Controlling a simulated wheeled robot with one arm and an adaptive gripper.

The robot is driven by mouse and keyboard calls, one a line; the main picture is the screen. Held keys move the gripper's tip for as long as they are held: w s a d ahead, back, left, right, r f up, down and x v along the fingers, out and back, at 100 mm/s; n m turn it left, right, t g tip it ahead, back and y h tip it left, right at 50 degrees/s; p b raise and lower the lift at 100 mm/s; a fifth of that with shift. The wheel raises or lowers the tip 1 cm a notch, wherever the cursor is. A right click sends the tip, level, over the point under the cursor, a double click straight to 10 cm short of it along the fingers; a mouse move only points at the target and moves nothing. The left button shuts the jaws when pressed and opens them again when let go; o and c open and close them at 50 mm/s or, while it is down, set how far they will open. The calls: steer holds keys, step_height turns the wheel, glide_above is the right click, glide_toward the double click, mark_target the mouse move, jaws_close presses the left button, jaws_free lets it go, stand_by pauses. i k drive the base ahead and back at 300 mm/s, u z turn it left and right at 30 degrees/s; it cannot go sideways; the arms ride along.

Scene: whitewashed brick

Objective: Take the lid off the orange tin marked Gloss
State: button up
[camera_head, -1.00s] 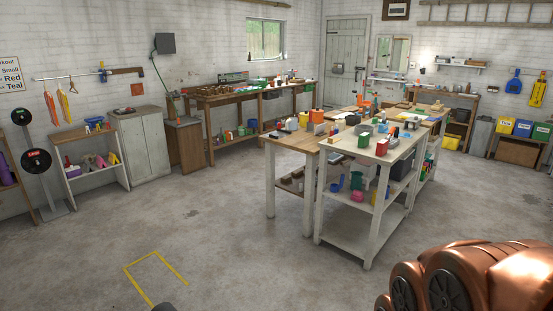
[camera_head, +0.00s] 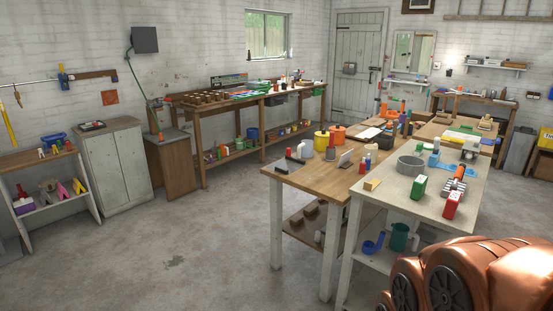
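An orange tin-like container (camera_head: 338,132) stands towards the back of the wooden worktable, beside a yellow one (camera_head: 321,140). It is small in the picture and I cannot read any marking on it or make out its lid. Other orange things stand farther back, among them a box-like one (camera_head: 382,110). My copper-coloured arm fills the lower right corner. My gripper is out of the picture.
The wooden worktable (camera_head: 310,178) and a pale table (camera_head: 461,191) stand close together ahead on the right, crowded with tools and containers. A long workbench (camera_head: 187,107) lines the back wall. The concrete floor (camera_head: 170,240) at the left is clear.

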mark_target(336, 128)
steer(key=i, duration=1.75)
steer(key=u, duration=0.95)
steer(key=i, duration=3.05)
steer(key=z, duration=3.7)
